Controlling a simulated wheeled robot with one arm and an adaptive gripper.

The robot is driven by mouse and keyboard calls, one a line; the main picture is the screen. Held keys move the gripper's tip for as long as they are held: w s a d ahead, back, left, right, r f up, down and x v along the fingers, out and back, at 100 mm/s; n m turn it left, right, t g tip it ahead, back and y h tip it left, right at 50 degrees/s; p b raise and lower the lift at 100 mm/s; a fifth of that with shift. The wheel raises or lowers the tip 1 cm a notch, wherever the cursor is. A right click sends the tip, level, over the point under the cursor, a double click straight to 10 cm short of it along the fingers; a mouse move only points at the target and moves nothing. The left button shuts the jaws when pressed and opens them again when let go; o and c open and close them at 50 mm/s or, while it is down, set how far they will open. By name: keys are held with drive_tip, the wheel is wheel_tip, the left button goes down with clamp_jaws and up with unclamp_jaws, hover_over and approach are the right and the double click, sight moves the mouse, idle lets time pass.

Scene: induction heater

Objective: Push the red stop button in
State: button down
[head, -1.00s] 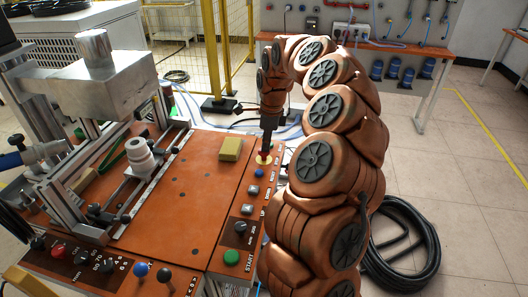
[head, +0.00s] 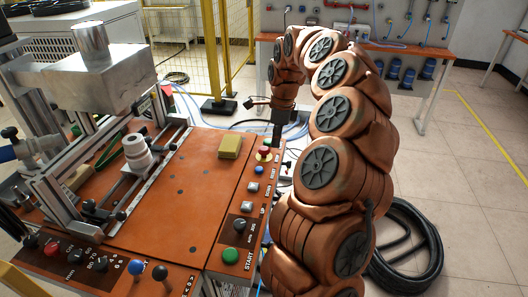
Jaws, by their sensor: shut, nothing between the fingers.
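My gripper (head: 276,146) is shut and empty, pointing down just to the right of the button. A small gap seems to lie between them in this view; I cannot tell its height over the panel exactly. The button's red cap is in clear view. I cannot tell from its small size how deep it sits.
Below the button on the strip are a blue button (head: 259,170), grey switches, a black knob (head: 239,225) and a green start button (head: 229,254). A yellow block (head: 230,147) lies on the table to the left. Black hose (head: 418,235) lies coiled on the floor at right.

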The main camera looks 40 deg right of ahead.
drive_tip(key=shift+r, duration=0.1)
wheel_tip(320, 180, up, 12)
drive_tip(key=shift+s+d, duration=0.4)
drive_tip(key=shift+d, duration=0.05)
idle(0.8)
